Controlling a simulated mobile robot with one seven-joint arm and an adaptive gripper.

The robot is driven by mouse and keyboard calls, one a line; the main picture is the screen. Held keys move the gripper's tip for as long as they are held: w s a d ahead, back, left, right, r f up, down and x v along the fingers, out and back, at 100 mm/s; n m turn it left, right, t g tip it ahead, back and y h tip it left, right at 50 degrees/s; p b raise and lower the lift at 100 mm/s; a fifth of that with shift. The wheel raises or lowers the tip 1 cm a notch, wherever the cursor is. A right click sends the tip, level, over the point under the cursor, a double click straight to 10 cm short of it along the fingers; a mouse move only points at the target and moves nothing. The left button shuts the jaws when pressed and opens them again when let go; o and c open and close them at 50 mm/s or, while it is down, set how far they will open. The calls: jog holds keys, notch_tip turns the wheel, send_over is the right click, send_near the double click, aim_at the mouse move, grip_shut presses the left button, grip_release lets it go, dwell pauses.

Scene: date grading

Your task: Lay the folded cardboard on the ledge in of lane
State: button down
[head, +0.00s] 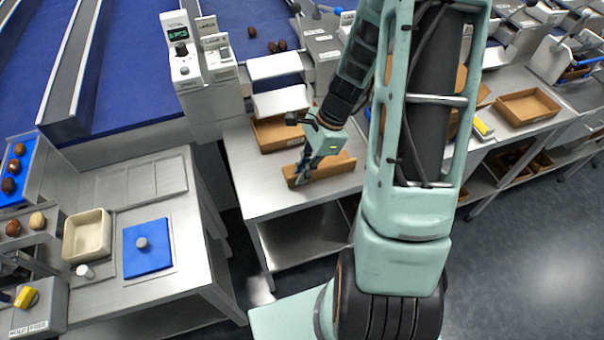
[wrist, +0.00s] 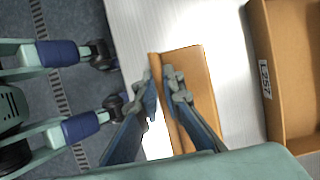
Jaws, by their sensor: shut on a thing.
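The folded cardboard (head: 330,171) is a brown piece with a raised fold along one side, low over the front of the steel bench; I cannot tell whether it touches the bench. In the wrist view the cardboard (wrist: 196,78) has its raised edge between my fingers. My gripper (head: 302,178) points down and is shut on that edge; its fingertips (wrist: 161,76) also show in the wrist view. Two pale plates, an upper one (head: 274,66) and a lower one (head: 282,102), jut out at the lane's end behind the bench. I cannot tell which is the named ledge.
An open cardboard tray (head: 272,136) stands behind the folded cardboard; a tray with a printed label (wrist: 295,140) is at right in the wrist view. A white control post (head: 205,85) stands left of the plates. Another tray (head: 527,106) is at the far right.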

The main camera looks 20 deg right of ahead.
aim_at(318, 169)
jog(key=shift+f, duration=0.2)
jog(key=c, duration=2.1)
grip_release()
jog(key=shift+r, duration=0.1)
jog(key=shift+r, duration=0.3)
jog(key=v, duration=1.1)
jog(key=shift+d+r, duration=0.2)
jog(key=shift+r, duration=0.1)
